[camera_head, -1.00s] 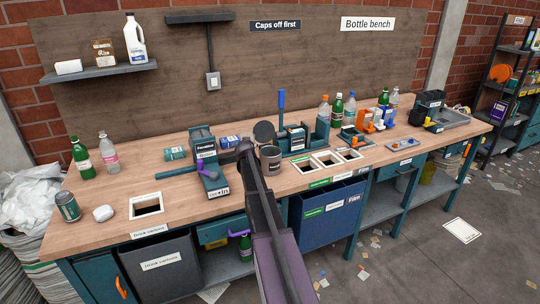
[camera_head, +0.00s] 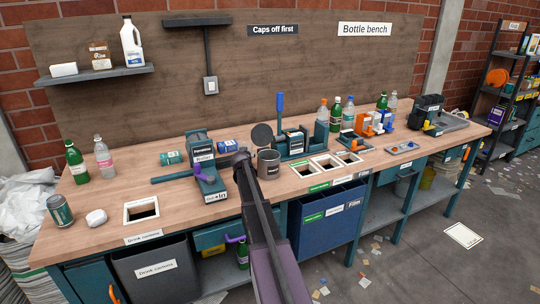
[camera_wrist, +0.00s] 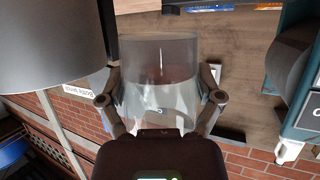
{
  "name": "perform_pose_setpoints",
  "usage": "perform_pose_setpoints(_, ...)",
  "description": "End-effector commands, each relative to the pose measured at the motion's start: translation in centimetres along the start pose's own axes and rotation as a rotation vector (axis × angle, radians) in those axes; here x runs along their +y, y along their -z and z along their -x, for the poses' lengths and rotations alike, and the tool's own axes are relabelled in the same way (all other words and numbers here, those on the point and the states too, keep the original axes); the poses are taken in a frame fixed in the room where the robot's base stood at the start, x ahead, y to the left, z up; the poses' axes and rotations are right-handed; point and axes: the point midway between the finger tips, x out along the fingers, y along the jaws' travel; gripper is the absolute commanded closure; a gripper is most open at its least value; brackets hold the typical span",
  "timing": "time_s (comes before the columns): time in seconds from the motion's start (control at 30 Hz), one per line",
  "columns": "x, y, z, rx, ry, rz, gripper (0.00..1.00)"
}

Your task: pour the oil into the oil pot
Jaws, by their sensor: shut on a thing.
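In the wrist view, which is upside down, my gripper (camera_wrist: 160,100) is shut on a clear vessel (camera_wrist: 160,88). Reddish-brown oil (camera_wrist: 160,50) lies at its bottom, and the vessel looks about upright. In the head view my gripper (camera_head: 241,158) is above the bench and my arm hides the held vessel. A grey pot (camera_head: 269,164), which looks like the oil pot, stands just right of my gripper. A dark round lid (camera_head: 262,135) stands up behind it. A large grey cylinder (camera_wrist: 50,45), probably this pot, fills the wrist view's upper left, close beside the vessel.
A teal device (camera_head: 203,168) stands just left of my gripper. A teal holder with a blue handle (camera_head: 280,104) is behind the pot. Framed openings (camera_head: 304,172) lie to the right. Bottles (camera_head: 76,162) and a can (camera_head: 60,211) stand at the left.

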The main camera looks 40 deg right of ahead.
Motion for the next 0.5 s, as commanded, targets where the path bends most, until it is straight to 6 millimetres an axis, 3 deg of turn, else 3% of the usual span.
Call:
perform_pose_setpoints(0.4,1.2,4.1,1.5,-0.033,0.044,-0.159,0.65)
perform_pose_setpoints(0.5,1.6,3.7,1.2,-0.046,0.067,-0.22,0.65)
